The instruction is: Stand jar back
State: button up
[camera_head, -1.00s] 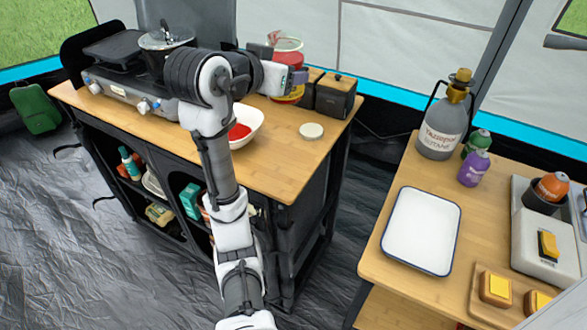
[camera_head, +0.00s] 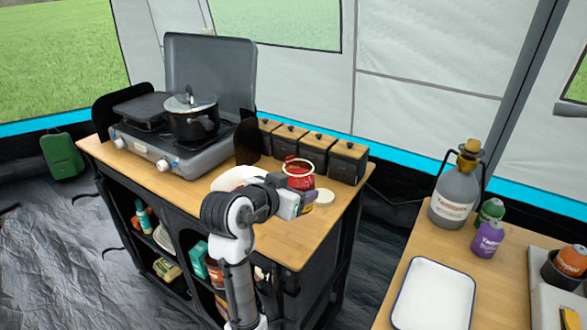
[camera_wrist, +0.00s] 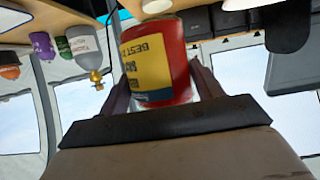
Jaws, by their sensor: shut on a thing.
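The jar (camera_head: 300,180) is red with a yellow label and a pale rim, and looks roughly upright over the right part of the stove counter. My gripper (camera_wrist: 162,84) is shut on it, with one finger on each side. In the wrist view the jar (camera_wrist: 158,60) appears upside down and its label faces the camera. A round cream lid (camera_head: 325,196) lies on the counter just right of the jar. My gripper and arm hide the jar's lower part in the head view, so I cannot tell whether its base touches the counter.
Several dark canisters with wooden lids (camera_head: 318,143) stand in a row behind the jar. A white bowl (camera_head: 234,177) is partly hidden behind my arm. A stove with a pot (camera_head: 193,120) is on the left. A second table with a white tray (camera_head: 432,300) is at right.

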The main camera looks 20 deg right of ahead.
jog(key=shift+f, duration=4.1)
jog(key=shift+f, duration=0.15)
jog(key=o, duration=1.4)
jog(key=shift+o, duration=0.2)
jog(key=shift+s+a, duration=0.1)
jog(key=b+v, duration=0.1)
jog(key=v, duration=1.1)
